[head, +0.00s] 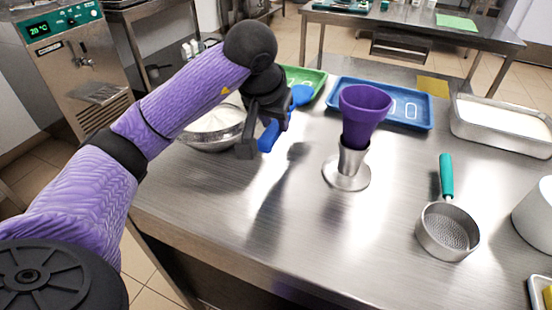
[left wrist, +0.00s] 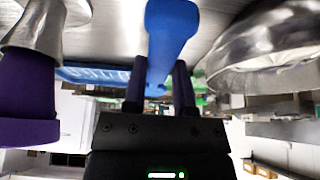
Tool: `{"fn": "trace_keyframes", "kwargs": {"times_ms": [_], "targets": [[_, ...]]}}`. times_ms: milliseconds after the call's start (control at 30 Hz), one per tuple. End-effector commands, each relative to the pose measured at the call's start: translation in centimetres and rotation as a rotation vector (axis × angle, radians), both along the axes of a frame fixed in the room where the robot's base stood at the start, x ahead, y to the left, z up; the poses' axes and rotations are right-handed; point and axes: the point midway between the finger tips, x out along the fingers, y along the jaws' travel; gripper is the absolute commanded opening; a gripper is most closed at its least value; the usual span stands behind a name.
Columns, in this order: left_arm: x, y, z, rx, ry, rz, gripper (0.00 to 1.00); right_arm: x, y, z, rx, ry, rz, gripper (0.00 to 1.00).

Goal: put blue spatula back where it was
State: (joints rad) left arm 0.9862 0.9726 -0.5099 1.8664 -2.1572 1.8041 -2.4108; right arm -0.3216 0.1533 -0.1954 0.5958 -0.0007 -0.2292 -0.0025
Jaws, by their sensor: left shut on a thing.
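The blue spatula (head: 269,136) is in my left gripper (head: 262,132), which is shut on it above the steel table. In the left wrist view the spatula (left wrist: 168,40) stands between the two dark fingers of the gripper (left wrist: 160,85). In the head view the gripper hides part of the spatula. A green tray (head: 312,80) lies behind the gripper and is partly covered by it. A blue tray (head: 378,117) lies to its right. My right gripper is not in view.
A metal bowl of white stuff (head: 232,139) stands left of the gripper. A purple cup (head: 365,108) sits in a steel stand (head: 347,177) to the right. A sieve (head: 447,230) and a white-filled pan (head: 500,140) are farther right. The table's front middle is clear.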

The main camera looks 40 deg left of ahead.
Motion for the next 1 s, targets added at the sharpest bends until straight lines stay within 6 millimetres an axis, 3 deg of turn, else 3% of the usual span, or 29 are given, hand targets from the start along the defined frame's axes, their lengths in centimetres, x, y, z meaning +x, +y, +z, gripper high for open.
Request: {"fn": "trace_keyframes", "kwargs": {"times_ms": [33,300,700,733,867,1000], "targets": [[0.0,0.0,-1.9,-0.001,0.006,-0.001,0.0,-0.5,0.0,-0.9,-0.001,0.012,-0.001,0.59],[0.0,0.0,-6.9,-0.001,0.004,-0.001,0.0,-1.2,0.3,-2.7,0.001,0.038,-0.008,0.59],[0.0,0.0,-7.6,0.001,-0.001,0.0,0.0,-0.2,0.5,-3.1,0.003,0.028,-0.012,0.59],[0.0,0.0,-7.5,0.001,-0.001,0.0,0.38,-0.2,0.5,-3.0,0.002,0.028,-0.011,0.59],[0.0,0.0,-7.4,0.0,-0.001,0.0,0.66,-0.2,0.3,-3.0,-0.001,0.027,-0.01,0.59],[0.0,0.0,-7.4,0.0,-0.001,0.0,0.69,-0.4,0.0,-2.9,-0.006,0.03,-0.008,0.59]]}}
